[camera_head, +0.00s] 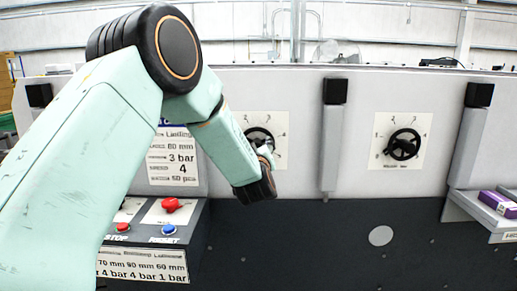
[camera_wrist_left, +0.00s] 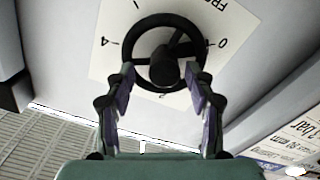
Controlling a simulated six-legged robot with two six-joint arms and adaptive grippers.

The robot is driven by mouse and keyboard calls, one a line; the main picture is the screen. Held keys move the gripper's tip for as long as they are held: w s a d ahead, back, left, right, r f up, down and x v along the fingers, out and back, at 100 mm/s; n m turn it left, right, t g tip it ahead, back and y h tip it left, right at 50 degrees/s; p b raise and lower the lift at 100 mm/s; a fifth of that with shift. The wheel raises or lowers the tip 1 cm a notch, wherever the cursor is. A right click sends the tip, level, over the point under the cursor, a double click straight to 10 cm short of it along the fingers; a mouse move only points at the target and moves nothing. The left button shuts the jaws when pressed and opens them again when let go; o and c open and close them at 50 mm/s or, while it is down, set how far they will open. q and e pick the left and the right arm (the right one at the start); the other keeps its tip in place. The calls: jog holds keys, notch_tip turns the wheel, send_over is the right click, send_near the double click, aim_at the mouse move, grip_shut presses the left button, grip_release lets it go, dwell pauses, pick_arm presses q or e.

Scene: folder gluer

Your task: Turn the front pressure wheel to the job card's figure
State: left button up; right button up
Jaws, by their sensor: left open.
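The front pressure wheel (camera_head: 258,136) is a black spoked handwheel on a white dial plate, partly hidden by my left gripper (camera_head: 266,157) in the head view. In the left wrist view the wheel (camera_wrist_left: 164,70) fills the upper middle, with figures around it and part of the word "FRONT" at the plate's corner. My left gripper (camera_wrist_left: 162,78) is open, its fingertips on either side of the wheel's hub over the lower rim. I cannot tell whether they touch. The job card (camera_head: 172,160) is partly covered by my arm; "3 bar" and "4" are readable. My right gripper is not in view.
A second black handwheel (camera_head: 403,145) sits on its own plate to the right. A grey upright (camera_head: 331,145) stands between the wheels. A control box holds a red knob (camera_head: 172,204) and a blue button (camera_head: 168,229).

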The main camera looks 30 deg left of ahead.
pick_arm(q)
jog(key=shift+s+a, duration=0.15)
jog(key=shift+a, duration=0.1)
jog(key=shift+w+a+f, duration=0.35)
jog(key=shift+w+f, duration=0.05)
jog(key=shift+w, duration=0.05)
jog(key=shift+c, duration=0.5)
jog(key=shift+d, duration=0.1)
jog(key=shift+c, duration=0.7)
jog(key=shift+s+d+r, duration=0.2)
jog(key=shift+d+r, duration=0.1)
jog(key=shift+d, duration=0.05)
jog(key=c, duration=0.3)
jog(key=shift+a, duration=0.2)
jog(key=c, duration=0.3)
jog(key=shift+d, duration=0.1)
grip_shut()
